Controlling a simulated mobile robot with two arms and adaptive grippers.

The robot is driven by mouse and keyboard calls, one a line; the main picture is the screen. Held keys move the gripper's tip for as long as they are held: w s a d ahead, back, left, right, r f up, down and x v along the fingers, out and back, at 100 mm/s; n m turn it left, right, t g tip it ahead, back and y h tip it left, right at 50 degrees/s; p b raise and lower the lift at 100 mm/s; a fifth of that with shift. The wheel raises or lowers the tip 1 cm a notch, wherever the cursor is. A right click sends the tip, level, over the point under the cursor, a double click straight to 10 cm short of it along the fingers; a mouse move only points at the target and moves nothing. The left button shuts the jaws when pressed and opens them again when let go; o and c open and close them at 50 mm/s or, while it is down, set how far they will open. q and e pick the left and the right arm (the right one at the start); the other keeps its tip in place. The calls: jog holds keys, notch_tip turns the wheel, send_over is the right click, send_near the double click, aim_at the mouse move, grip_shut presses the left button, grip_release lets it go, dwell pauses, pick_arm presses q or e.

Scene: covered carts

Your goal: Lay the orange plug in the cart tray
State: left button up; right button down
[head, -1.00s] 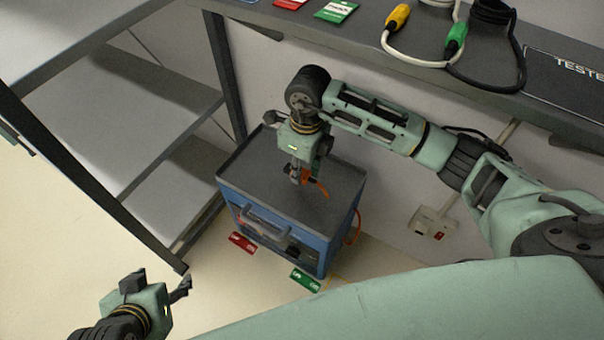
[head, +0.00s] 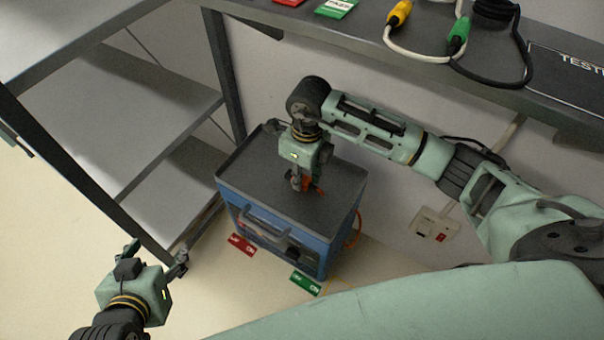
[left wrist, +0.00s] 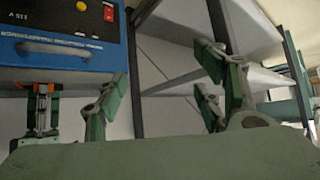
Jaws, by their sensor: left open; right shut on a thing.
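The cart is blue with a dark grey tray (head: 255,165) on top, below the bench. My right gripper (head: 298,187) points down over the tray, shut on the orange plug (head: 308,184), largely hidden by the fingers. The plug is at or just above the tray surface; I cannot tell if it touches. In the left wrist view the orange plug (left wrist: 43,88) shows between the right fingers, close to the tray edge. My left gripper (head: 157,257) is open and empty, low at the left, apart from the cart.
A grey shelf rack (head: 150,130) stands left of the cart. The bench (head: 360,35) above holds yellow (head: 399,13) and green (head: 458,36) plugs with cables. A wall socket (head: 435,225) is at the right. Red and green cards lie on the floor. The tray is otherwise largely bare.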

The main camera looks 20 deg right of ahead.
aim_at(304, 178)
jog(key=shift+f, duration=0.1)
jog(key=c, duration=1.5)
grip_release()
pick_arm(q)
jog(key=shift+w+d+r+t, duration=0.2)
jog(key=shift+w+r+t, duration=0.1)
jog(key=shift+w+r, duration=0.1)
pick_arm(e)
jog(key=r+p, duration=0.2)
jog(key=r, duration=0.5)
jog(key=shift+d+r, duration=0.2)
jog(key=shift+r, duration=0.35)
pick_arm(q)
jog(key=s+a+f+g, duration=0.1)
jog(key=s+f+g, duration=0.1)
jog(key=s, duration=0.3)
jog(key=s+a+f+g+y, duration=0.1)
jog(key=s+a+f+g, duration=0.1)
jog(key=s, duration=0.3)
jog(key=shift+s+a+f+g, duration=0.35)
jog(key=shift+f+g, duration=0.4)
jog(key=shift+g, duration=0.15)
jog(key=shift+d, duration=0.1)
